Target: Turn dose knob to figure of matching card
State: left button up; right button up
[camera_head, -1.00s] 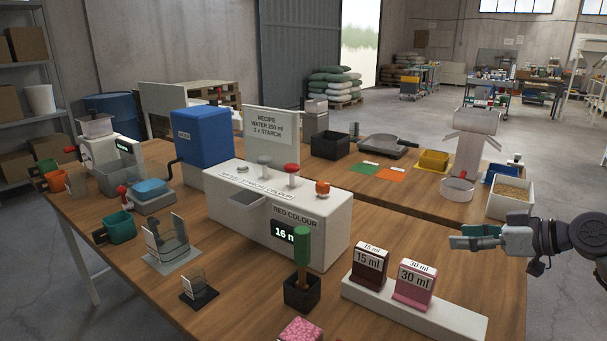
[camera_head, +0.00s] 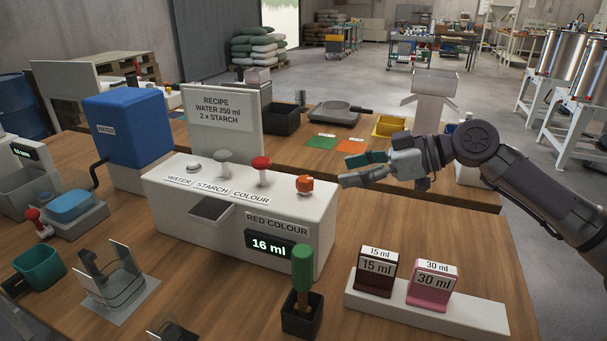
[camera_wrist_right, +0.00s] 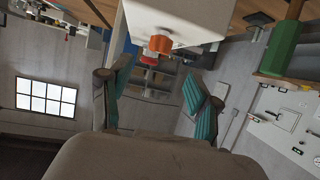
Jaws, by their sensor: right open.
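The orange dose knob (camera_head: 304,184) sits on the top right corner of the white dosing box (camera_head: 170,216). Its display (camera_head: 270,245) reads 16 ml under the words RED COLOUR. A dark brown card (camera_head: 376,272) marked 15 ml and a pink card (camera_head: 430,285) marked 30 ml stand upright in a white holder (camera_head: 420,315). My right gripper (camera_head: 350,170) is open and empty, just right of the knob and apart from it. In the right wrist view the knob (camera_wrist_right: 160,43) lies beyond the open fingers (camera_wrist_right: 155,95). My left gripper is not in view.
A green-handled tool (camera_head: 303,265) stands in a black cup in front of the box. A red knob (camera_head: 262,165) and grey knobs stand left of the dose knob. A recipe sign (camera_head: 222,105) rises behind.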

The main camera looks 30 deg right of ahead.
aim_at(309, 179)
jog(key=p+x, duration=0.1)
jog(key=x, duration=0.1)
jog(key=p+x, duration=0.2)
jog(key=x, duration=0.1)
jog(key=shift+w+a+r, duration=0.15)
jog(key=shift+w+a, duration=0.15)
jog(key=shift+w, duration=0.05)
jog(key=p+x, duration=0.1)
jog(key=x, duration=0.2)
jog(key=shift+w+a+f, duration=0.15)
jog(key=shift+w+f, duration=0.1)
jog(key=shift+f, duration=0.1)
jog(key=shift+w+a+f, duration=0.2)
jog(key=shift+a, duration=0.05)
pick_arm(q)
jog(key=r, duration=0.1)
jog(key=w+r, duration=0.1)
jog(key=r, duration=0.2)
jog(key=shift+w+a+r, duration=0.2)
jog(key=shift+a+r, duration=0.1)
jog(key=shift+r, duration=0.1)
